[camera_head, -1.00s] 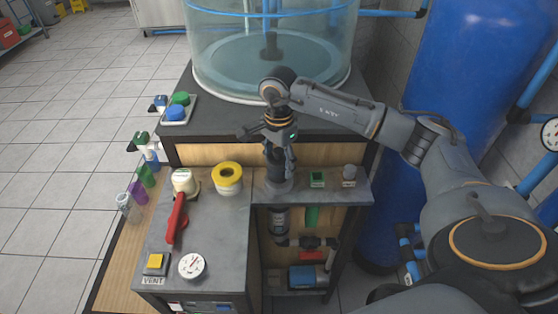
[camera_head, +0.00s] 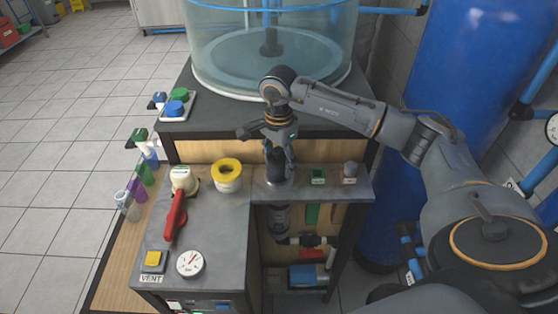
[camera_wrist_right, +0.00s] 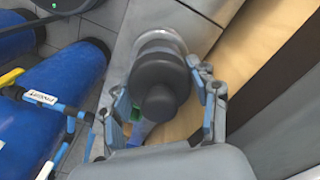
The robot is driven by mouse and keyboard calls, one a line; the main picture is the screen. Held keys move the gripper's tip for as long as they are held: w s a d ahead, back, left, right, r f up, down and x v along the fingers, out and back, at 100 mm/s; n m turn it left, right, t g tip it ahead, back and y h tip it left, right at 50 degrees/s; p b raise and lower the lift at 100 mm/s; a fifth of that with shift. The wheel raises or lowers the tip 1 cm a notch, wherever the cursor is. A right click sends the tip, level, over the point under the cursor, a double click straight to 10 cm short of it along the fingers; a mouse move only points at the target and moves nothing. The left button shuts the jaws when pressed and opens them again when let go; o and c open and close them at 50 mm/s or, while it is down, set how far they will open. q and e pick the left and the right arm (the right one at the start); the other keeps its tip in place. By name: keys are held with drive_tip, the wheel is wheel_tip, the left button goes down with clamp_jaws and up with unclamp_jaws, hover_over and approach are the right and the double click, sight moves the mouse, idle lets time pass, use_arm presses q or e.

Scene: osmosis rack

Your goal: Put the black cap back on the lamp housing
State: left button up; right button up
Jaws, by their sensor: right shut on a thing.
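My right gripper (camera_head: 277,152) points down over the back of the grey bench and is shut on the black cap (camera_head: 276,165). In the wrist view the dark round cap (camera_wrist_right: 160,78) sits between the fingers of my right gripper (camera_wrist_right: 163,88), with a paler ring beyond it. The cap is above the lamp housing, whose lower body (camera_head: 281,221) shows below the bench top. The cap looks upright and in line with the housing. I cannot tell whether it is seated or just above. My left gripper is out of view.
A green switch (camera_head: 318,176) and a grey knob (camera_head: 350,170) are close on the right. A clear tank (camera_head: 225,50) stands behind.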

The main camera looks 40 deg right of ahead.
drive_tip(key=o, duration=1.3)
drive_tip(key=shift+o, duration=0.6)
drive_tip(key=shift+o, duration=1.1)
drive_tip(key=shift+r, duration=0.1)
drive_tip(key=shift+r+p, duration=2.5)
drive_tip(key=shift+r, duration=1.95)
